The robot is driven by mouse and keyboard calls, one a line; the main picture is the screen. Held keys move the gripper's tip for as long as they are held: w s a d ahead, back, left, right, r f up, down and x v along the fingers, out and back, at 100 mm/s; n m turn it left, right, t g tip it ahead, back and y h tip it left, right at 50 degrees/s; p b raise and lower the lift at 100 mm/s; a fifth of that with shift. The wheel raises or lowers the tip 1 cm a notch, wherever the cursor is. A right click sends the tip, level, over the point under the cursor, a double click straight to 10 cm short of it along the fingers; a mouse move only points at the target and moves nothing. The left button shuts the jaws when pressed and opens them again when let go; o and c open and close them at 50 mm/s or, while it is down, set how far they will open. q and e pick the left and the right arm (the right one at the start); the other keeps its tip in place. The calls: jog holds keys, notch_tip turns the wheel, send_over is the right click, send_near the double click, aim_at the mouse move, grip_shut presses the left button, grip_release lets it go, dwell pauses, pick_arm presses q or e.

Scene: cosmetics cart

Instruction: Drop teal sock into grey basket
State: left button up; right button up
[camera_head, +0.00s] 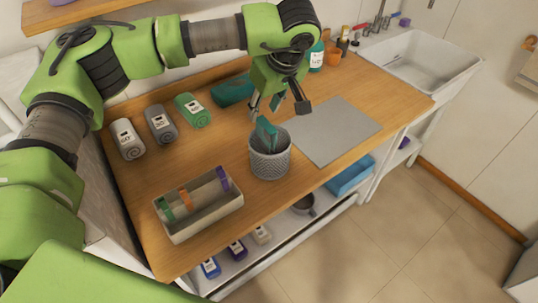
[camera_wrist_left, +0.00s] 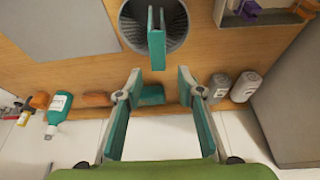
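The teal sock (camera_head: 266,133) is at the mouth of the grey basket (camera_head: 270,164), with its upper part showing above the rim. In the left wrist view the folded sock (camera_wrist_left: 156,40) lies over the basket's round opening (camera_wrist_left: 180,40). I cannot tell whether it rests inside or is still falling. My left gripper (camera_head: 277,106) is above the basket, fingers spread. In the left wrist view the left gripper (camera_wrist_left: 160,76) is open, with the sock just beyond the fingertips and clear of both fingers. My right gripper is out of view.
A grey mat (camera_head: 335,130) lies right of the basket. A divided tray (camera_head: 200,212) stands at the front left. A sink (camera_head: 420,62) is at the far right.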

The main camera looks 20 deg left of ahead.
pick_arm(q)
jog(key=shift+r, duration=0.15)
jog(key=v, duration=1.1)
jog(key=shift+r, duration=0.35)
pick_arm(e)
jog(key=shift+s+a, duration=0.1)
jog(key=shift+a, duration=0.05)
